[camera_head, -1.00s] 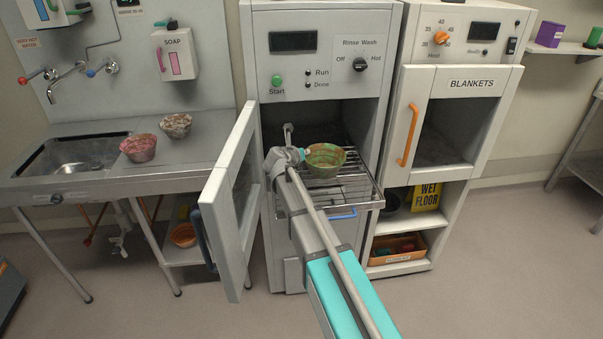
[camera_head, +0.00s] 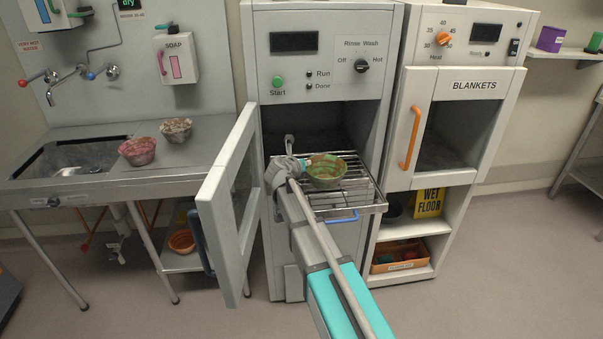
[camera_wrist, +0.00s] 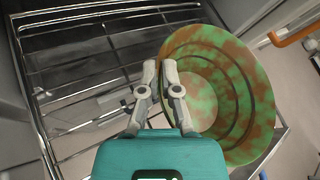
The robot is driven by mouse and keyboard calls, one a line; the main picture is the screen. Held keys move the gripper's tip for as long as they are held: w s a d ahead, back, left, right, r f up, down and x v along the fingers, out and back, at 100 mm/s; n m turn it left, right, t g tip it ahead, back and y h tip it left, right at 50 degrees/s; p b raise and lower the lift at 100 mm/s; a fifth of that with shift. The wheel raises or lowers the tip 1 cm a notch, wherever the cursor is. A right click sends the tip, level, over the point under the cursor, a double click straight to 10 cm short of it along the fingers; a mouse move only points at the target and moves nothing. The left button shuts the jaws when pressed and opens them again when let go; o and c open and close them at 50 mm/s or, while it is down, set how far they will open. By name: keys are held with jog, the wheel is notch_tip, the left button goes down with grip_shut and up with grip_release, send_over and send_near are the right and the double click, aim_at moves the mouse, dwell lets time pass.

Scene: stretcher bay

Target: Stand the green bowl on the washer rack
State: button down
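The green bowl (camera_head: 326,173), mottled with brown, is upright over the wire washer rack (camera_head: 358,205), which sticks out of the open washer. It looks at or very near the wires; I cannot tell whether its base touches them. My gripper (camera_head: 301,164) is at the bowl's left side. In the wrist view my gripper (camera_wrist: 159,72) has its fingers close together on either side of the rim of the green bowl (camera_wrist: 253,100), one inside and one outside. Bare wires of the washer rack (camera_wrist: 75,85) show left of the bowl.
The washer door (camera_head: 228,205) stands open at the left of my arm. Two other bowls, a reddish one (camera_head: 137,151) and a pale one (camera_head: 176,130), sit on the sink counter (camera_head: 110,176). The blanket cabinet (camera_head: 455,125) stands close on the right.

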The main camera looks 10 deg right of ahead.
jog(key=shift+f+b, duration=0.85)
jog(key=shift+f, duration=0.35)
jog(key=shift+f, duration=0.15)
jog(key=c, duration=0.8)
grip_release()
jog(key=shift+r, duration=0.25)
jog(key=p+v, duration=0.4)
jog(key=v, duration=0.8)
jog(key=shift+f, duration=0.1)
